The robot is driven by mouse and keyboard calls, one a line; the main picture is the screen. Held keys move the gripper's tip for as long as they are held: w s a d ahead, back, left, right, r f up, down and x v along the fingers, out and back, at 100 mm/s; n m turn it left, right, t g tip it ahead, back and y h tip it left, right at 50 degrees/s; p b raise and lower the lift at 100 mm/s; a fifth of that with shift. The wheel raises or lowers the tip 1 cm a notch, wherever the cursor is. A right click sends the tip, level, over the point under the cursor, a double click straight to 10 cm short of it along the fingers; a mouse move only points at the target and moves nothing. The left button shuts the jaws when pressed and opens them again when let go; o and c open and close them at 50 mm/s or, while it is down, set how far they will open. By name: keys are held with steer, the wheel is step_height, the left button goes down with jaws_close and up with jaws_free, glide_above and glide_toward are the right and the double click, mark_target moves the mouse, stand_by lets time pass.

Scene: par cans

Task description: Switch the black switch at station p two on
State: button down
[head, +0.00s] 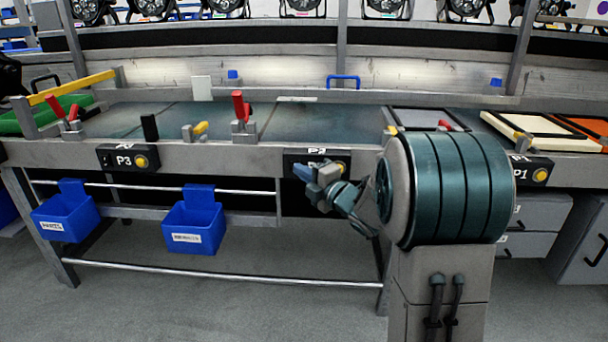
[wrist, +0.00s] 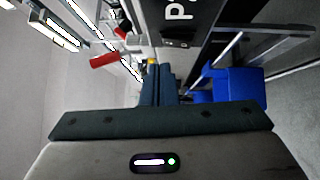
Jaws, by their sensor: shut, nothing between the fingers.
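The station P2 box (head: 291,160) is a black panel on the bench's front edge, with a white label and a yellow button, partly behind my gripper. In the wrist view the black box (wrist: 187,22) shows at the top, with part of its label. The black switch is not clearly made out; in the head view my gripper covers much of the panel front. My gripper (head: 303,172) is shut and empty, in front of the panel's left part.
The P3 box (head: 128,158) is left and the P1 box (head: 530,170) right. Red-handled clamps (head: 241,108) stand on the bench above. Blue bins (head: 193,222) hang below at left. A metal rail runs under the bench. The floor at lower left is clear.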

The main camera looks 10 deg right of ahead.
steer(key=r+p+v, duration=0.1)
steer(key=p+v, duration=0.1)
steer(key=v, duration=0.8)
steer(key=shift+s+r+p, duration=0.3)
steer(key=shift+s, duration=0.25)
